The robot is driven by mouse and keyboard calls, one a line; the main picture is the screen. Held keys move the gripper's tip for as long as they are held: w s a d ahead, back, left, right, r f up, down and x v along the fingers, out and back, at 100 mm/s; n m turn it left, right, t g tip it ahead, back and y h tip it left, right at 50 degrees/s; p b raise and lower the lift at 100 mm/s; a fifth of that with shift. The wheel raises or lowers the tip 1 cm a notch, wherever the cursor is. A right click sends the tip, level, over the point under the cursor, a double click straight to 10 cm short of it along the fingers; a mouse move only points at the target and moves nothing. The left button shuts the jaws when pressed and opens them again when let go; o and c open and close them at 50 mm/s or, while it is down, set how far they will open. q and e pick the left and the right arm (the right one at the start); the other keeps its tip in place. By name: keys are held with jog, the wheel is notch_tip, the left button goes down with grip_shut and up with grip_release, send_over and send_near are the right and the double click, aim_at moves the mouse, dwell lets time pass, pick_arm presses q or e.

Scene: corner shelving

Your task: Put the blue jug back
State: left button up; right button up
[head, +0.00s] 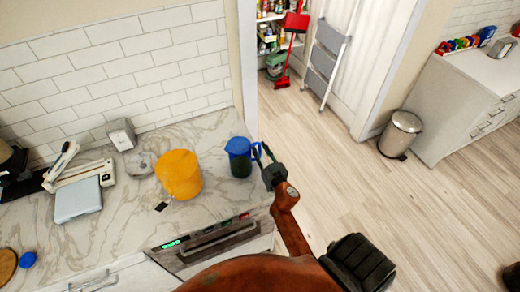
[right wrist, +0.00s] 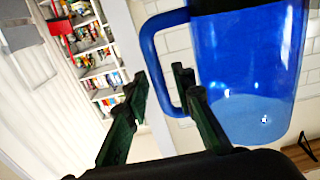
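The blue jug (head: 238,146) stands upright near the right end of the marble counter, and its handle points right. My right gripper (head: 263,153) is at the handle side of the jug, with its fingers apart. In the right wrist view, the jug (right wrist: 245,65) fills the upper right. Its handle (right wrist: 153,50) reaches down into the gap between the open fingers of my right gripper (right wrist: 161,78). I cannot tell whether a finger touches the handle. My left gripper is not in view.
A grey box (head: 121,134) and a white device (head: 78,175) are further left. A bin (head: 401,134) stands on the open wooden floor. Stocked shelves (head: 275,35) are at the back.

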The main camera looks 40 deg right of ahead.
jog(key=shift+r, duration=0.15)
jog(key=v, duration=1.2)
jog(key=shift+b, duration=0.3)
